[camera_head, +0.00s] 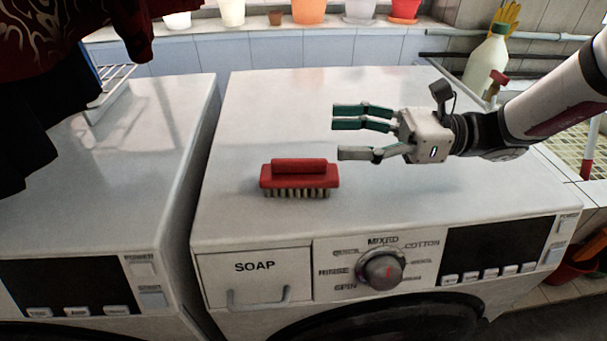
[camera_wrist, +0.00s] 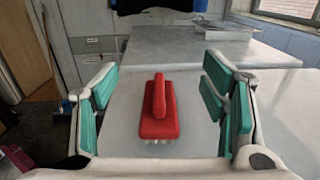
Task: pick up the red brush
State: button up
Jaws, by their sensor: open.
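The red brush (camera_head: 299,176) lies on top of the right-hand washing machine (camera_head: 240,215), bristles down, with its raised handle upward. My gripper (camera_head: 350,130) is open and empty. In the head view it is above the machine top, to the right of the brush and a little behind it, pointing left. It does not touch the brush.
A second washing machine (camera_head: 130,150) stands to the left across a narrow gap. Dark red cloth (camera_head: 60,60) hangs at the upper left. Flower pots (camera_head: 309,10) line the sill behind. A pale bottle (camera_head: 487,58) stands at the upper right. The machine top around the brush is clear.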

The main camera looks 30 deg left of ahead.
aim_at(328, 168)
notch_tip(328, 168, down, 7)
jog(key=shift+b, duration=0.4)
jog(key=shift+r+x, duration=0.2)
jog(key=shift+x, duration=3.6)
jog(key=c, duration=1.3)
